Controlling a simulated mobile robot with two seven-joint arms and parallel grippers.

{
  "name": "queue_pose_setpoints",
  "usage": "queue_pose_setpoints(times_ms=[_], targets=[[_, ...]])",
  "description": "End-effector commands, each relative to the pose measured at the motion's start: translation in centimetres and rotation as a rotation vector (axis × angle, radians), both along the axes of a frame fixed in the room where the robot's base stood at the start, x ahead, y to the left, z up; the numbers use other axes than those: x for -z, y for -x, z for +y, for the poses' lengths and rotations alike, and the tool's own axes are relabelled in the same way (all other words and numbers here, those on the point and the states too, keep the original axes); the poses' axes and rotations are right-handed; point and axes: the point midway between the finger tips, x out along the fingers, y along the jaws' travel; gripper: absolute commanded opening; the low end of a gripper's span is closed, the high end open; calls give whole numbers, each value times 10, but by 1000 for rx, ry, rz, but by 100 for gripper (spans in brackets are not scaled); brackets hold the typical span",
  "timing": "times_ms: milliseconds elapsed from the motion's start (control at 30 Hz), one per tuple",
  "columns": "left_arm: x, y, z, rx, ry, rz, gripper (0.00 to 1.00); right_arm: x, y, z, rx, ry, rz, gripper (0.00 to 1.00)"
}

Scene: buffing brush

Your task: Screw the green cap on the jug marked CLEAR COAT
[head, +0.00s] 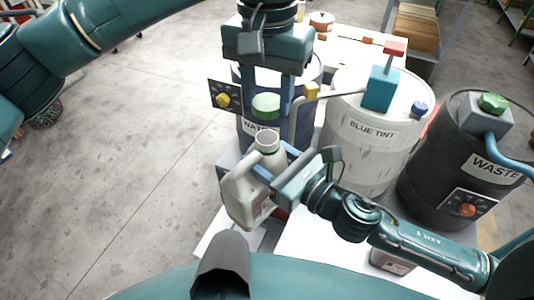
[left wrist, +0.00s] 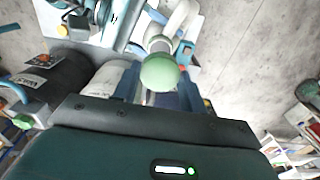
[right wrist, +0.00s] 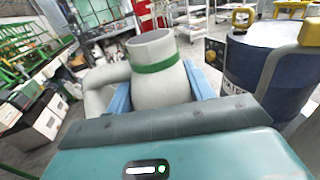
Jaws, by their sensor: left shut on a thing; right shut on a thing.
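The green cap (head: 266,105) is held between the fingers of my left gripper (head: 267,98), which points down. The cap also shows in the left wrist view (left wrist: 159,72). A beige jug (head: 243,200) with a side handle and an open mouth is gripped by my right gripper (head: 266,178). The cap is above the jug's mouth, with a visible gap between them. In the right wrist view the jug (right wrist: 160,85) has a green band round its neck, and its mouth is bare. The jug's marking cannot be read.
A blue drum marked WATER (head: 250,140) stands behind the jug. A white BLUE TINT drum (head: 350,155) and a black WASTE drum (head: 430,165) stand to its right. A labelled container (head: 392,262) is below my right arm. Open floor (head: 130,190) lies left.

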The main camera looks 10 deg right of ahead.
Motion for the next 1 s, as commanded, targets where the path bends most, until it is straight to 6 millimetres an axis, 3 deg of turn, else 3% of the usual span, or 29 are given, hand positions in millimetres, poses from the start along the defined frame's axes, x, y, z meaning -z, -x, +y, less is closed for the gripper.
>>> queue_pose_setpoints(times_ms=[367,733,1000], targets=[[4,0,1,-1,0,0,21,-2,0,0,-1,-3,-4,0],[35,0,1,-1,0,0,21,-2,0,0,-1,-3,-4,0],[41,0,0,-2,0,0,21,-2,0,0,-1,-3,-4,0]])
